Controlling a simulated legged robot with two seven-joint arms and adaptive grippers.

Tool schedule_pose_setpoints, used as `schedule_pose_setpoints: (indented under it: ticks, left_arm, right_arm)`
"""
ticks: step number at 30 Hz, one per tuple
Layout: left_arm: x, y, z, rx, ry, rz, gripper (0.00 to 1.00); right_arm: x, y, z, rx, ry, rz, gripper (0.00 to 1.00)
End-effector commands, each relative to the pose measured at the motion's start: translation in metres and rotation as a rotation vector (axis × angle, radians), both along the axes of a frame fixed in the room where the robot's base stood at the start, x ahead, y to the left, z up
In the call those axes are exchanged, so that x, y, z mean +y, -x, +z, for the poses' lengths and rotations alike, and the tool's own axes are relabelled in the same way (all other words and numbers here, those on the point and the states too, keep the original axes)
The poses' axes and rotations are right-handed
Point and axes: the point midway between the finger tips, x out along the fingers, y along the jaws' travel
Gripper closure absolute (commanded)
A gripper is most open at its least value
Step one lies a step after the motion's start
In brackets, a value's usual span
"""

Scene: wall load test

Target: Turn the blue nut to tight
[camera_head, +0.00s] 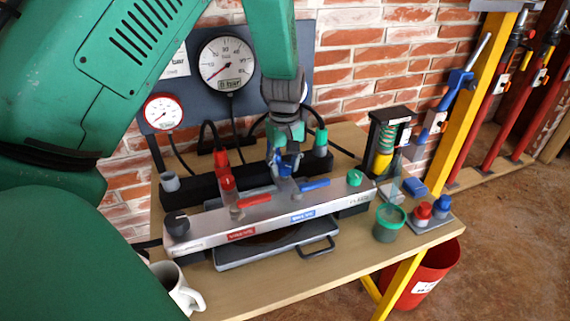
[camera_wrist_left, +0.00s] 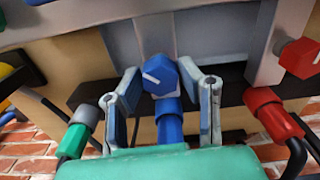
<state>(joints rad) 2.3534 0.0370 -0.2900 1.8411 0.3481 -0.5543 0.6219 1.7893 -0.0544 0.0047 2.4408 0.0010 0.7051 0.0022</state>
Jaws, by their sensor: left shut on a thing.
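The blue nut (camera_wrist_left: 160,75) is hexagonal with a white line across its face, tilted down to the right in the left wrist view. A blue hose fitting (camera_wrist_left: 168,122) stands directly beside it. My left gripper (camera_wrist_left: 162,92) has one finger on each side of the nut and is shut on it. In the head view my left gripper (camera_head: 284,163) reaches down from above behind the silver manifold bar (camera_head: 270,219), and its fingers mostly hide the nut. My right gripper is not in view.
A red nut (camera_wrist_left: 300,57) and red fitting (camera_wrist_left: 272,112) lie to one side, a green fitting (camera_wrist_left: 80,135) to the other. Red (camera_head: 254,200) and blue (camera_head: 315,184) levers top the bar. Gauges (camera_head: 227,63) hang behind; a mug (camera_head: 180,291) and green cup (camera_head: 389,223) stand on the bench.

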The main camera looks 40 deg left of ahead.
Motion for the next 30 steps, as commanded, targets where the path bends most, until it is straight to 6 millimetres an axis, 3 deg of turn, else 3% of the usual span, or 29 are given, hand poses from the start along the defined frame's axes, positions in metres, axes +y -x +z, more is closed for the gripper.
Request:
schedule_pose_setpoints:
  ticks: [8, 18, 30]
  left_arm:
    - [0.001, -0.002, 0.004, -0.004, 0.001, -0.146, 0.97]
    - [0.002, -0.003, 0.004, -0.006, 0.0, -0.447, 0.97]
    - [0.003, -0.004, 0.002, -0.01, -0.003, -0.74, 0.97]
  right_arm:
    - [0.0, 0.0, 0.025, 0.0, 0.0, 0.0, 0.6]
    - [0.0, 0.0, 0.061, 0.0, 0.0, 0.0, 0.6]
    - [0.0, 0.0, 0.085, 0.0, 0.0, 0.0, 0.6]
